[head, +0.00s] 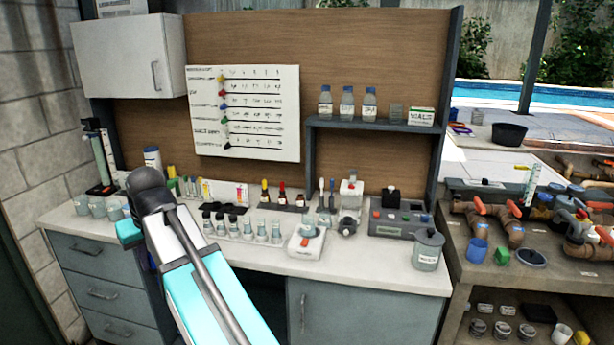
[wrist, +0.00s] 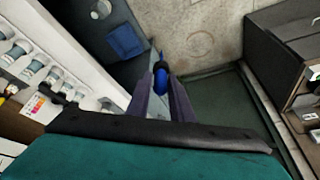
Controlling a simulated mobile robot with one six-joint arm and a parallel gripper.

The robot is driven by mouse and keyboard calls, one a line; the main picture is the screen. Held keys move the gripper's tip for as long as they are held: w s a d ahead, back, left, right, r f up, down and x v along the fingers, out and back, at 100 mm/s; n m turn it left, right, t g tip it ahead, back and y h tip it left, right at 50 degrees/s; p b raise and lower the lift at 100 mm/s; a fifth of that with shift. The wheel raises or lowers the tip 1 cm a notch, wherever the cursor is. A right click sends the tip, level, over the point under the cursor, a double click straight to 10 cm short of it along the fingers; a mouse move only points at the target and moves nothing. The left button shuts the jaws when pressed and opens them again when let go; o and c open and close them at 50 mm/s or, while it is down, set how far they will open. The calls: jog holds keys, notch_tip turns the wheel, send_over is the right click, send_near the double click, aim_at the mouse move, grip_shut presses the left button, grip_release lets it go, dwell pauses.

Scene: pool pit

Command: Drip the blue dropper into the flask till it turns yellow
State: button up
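In the wrist view the two dark fingers of my gripper (wrist: 161,92) close around a rounded blue piece, which looks like the bulb of the blue dropper (wrist: 161,77). In the head view my arm hides the gripper.
Several small jars (head: 248,229) line the worktop left of the box. Bottles with yellow (head: 264,192) and red (head: 282,194) tops stand behind. A lidded grey jar (head: 427,250) is at the right end. A pipe-covered table (head: 515,262) stands farther right.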

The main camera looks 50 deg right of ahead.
jog(key=shift+m, duration=0.3)
jog(key=w+d, duration=0.1)
jog(key=d, duration=0.2)
jog(key=d+r+p, duration=0.1)
jog(key=d, duration=0.3)
jog(key=w+d+r+p, duration=0.1)
jog(key=d, duration=0.3)
jog(key=shift+w+r, duration=0.2)
jog(key=shift+w, duration=0.1)
jog(key=s+d+r+p, duration=0.1)
jog(key=s+d+p, duration=0.1)
jog(key=d, duration=1.1)
jog(key=s+d+r+m+p, duration=0.1)
jog(key=s+d+r+p, duration=0.1)
jog(key=d, duration=1.1)
jog(key=s+d+r+m+h+p, duration=0.1)
jog(key=s+d+p, duration=0.2)
jog(key=d, duration=1.1)
jog(key=shift+r+p, duration=0.15)
jog(key=shift+p, duration=0.6)
jog(key=shift+f+b, duration=0.95)
jog(key=shift+f, duration=0.95)
